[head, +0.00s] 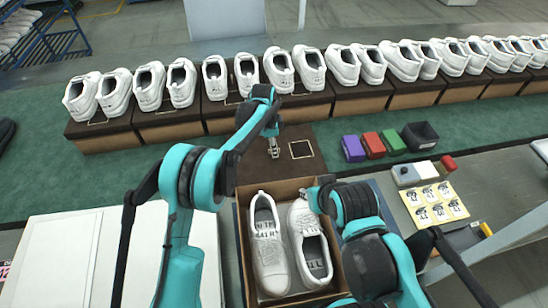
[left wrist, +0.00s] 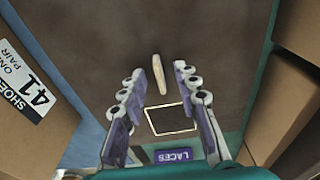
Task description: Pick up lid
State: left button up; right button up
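The lid (head: 304,168) is a flat dark brown panel with a pale square outline, lying behind the open shoe box (head: 241,235). The box holds a pair of white shoes (head: 268,250). In the left wrist view the lid (left wrist: 215,50) fills the middle, with a small tan tab (left wrist: 158,75) on it. My left gripper (head: 273,148) points down over the lid. In the left wrist view its two fingers (left wrist: 158,75) are apart, one on each side of the tab, with nothing gripped. My right arm reaches over the box's right side; its gripper is hidden.
A row of brown boxes topped with white shoes (head: 150,85) stands behind the lid. Purple (head: 353,148), red (head: 374,145) and green (head: 393,142) small boxes and a dark bin (head: 420,136) are to the right. A white surface (head: 60,260) is at left.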

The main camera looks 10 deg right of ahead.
pick_arm(q)
jog(key=shift+f, duration=0.1)
jog(key=shift+c, duration=0.9)
grip_shut()
notch_tip(320, 180, up, 10)
jog(key=p, duration=0.3)
jog(key=shift+p, duration=0.4)
